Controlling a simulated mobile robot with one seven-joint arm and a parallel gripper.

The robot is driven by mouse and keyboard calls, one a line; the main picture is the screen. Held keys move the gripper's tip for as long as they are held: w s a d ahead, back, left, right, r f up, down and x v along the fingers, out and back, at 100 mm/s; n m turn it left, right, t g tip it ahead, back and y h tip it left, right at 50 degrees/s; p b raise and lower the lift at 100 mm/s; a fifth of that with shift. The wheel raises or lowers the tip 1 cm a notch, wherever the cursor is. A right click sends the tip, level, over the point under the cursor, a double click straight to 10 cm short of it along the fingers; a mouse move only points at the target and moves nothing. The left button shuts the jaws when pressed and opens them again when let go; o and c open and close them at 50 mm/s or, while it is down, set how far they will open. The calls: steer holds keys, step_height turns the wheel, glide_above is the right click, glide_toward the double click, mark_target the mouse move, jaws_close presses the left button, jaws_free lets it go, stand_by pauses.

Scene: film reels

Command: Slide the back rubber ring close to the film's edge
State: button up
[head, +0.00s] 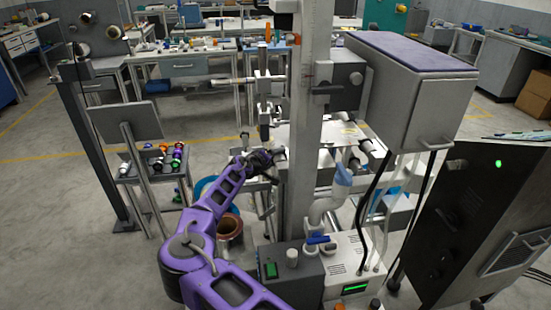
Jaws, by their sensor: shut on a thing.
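My gripper (278,156) is at the end of the purple arm, at the left side of the grey upright column of the machine. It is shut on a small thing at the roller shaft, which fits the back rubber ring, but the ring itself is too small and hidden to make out. The jaws are partly lost against dark machine parts. A pale flat sheet (318,134), perhaps the film, lies behind the column at about gripper height. I cannot make out its edge near the gripper or the gap between ring and edge.
The grey column (311,120) stands close to the gripper's right. A grey box (405,85) sticks out at upper right. A small rack with coloured spools (160,155) and a tilted panel (124,121) stand left. A copper-coloured bucket (230,227) is below the arm. Open floor lies left.

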jaws_close()
steer(key=shift+w+a+f+b, duration=0.1)
steer(key=shift+w+f+b, duration=0.25)
steer(key=shift+b, duration=0.6)
steer(key=shift+w+a+r+b, duration=0.1)
steer(key=shift+w+b, duration=0.35)
steer(key=shift+b, duration=0.4)
steer(key=shift+w+r, duration=0.2)
steer(key=o, duration=1.6)
jaws_free()
steer(key=shift+c, duration=0.2)
